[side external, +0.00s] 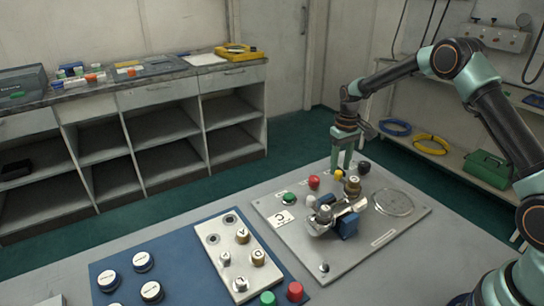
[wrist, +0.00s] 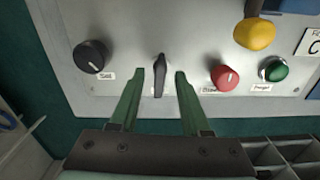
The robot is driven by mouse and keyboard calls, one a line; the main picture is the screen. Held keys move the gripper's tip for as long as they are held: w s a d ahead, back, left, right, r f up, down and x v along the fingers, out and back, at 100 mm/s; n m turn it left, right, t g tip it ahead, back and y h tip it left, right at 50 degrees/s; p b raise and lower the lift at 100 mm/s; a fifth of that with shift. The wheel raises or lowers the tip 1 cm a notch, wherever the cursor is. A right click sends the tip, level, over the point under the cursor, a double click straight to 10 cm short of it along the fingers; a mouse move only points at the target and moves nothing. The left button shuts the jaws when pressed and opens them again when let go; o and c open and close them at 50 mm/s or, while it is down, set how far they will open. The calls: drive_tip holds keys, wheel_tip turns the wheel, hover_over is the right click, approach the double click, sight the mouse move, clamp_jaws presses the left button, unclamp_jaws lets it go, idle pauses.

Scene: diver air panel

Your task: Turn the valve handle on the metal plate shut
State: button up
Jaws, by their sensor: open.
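The metal plate (side external: 285,239) lies on the table with a valve assembly of silver, brass and a blue body (side external: 348,227). A yellow rounded grip (wrist: 255,35) on a dark stem stands raised over the plate, right of my fingers in the wrist view. It looks like the valve handle's end and also shows in the side view (side external: 338,174). My gripper (wrist: 156,74) is open and empty at the plate's far edge. In the wrist view, a black pointer knob (wrist: 160,75) appears between its green fingers; contact cannot be told. Much of the valve is outside the wrist view.
A black knob (wrist: 90,57), a red knob (wrist: 225,78) and a green knob (wrist: 275,70) stand along the plate's far edge. A round clear dish (side external: 394,202) lies on the plate's right. A blue panel (side external: 185,265) with several knobs is at left.

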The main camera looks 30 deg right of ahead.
clamp_jaws()
drive_tip(key=shift+m, duration=0.3)
drive_tip(key=m, duration=1.2)
drive_tip(key=shift+d+m, duration=0.1)
drive_tip(key=shift+m, duration=0.2)
drive_tip(key=shift+s+r+m, duration=0.1)
drive_tip(key=shift+m, duration=1.7)
